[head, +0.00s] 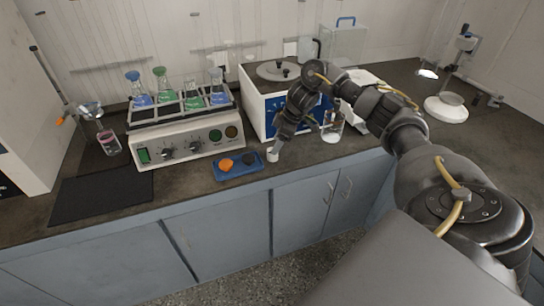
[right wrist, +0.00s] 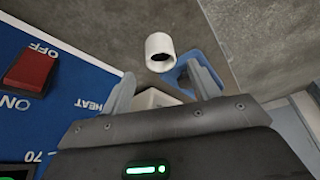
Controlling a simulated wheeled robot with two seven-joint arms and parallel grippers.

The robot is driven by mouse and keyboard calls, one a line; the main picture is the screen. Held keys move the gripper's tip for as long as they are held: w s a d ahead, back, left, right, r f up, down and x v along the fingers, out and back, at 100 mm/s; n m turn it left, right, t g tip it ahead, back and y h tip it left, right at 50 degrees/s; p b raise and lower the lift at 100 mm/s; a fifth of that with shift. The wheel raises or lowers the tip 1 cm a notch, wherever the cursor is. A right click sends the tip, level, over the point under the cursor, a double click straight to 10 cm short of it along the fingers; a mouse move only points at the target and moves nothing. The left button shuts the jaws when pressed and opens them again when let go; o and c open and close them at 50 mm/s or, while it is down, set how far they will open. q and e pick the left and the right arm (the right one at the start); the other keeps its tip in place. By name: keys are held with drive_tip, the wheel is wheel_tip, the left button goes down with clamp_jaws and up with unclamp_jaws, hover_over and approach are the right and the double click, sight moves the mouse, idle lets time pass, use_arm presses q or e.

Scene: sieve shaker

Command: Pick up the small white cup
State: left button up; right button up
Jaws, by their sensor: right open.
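The small white cup (head: 272,155) stands on the dark counter near its front edge, just right of the blue tray. In the right wrist view the cup (right wrist: 159,50) shows as a white cylinder with a dark opening, just beyond the fingertips. My right gripper (head: 280,144) is just above and behind the cup in the head view. In the right wrist view my right gripper (right wrist: 158,72) is open, with nothing between its fingers. I cannot tell whether a finger touches the cup. My left gripper is out of view.
The blue tray (head: 220,175) holds an orange and a dark heap. A blue-fronted heating unit (head: 258,112) stands close behind the gripper. A beaker (head: 332,126) is to the right. A shaker with several flasks (head: 178,145) is to the left. A dark mat (head: 105,190) lies at front left.

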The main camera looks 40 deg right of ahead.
drive_tip(key=shift+s, duration=0.1)
drive_tip(key=p+x, duration=0.1)
drive_tip(key=x, duration=0.4)
drive_tip(key=shift+f, duration=0.1)
drive_tip(key=shift+c, duration=0.4)
drive_tip(key=c, duration=1)
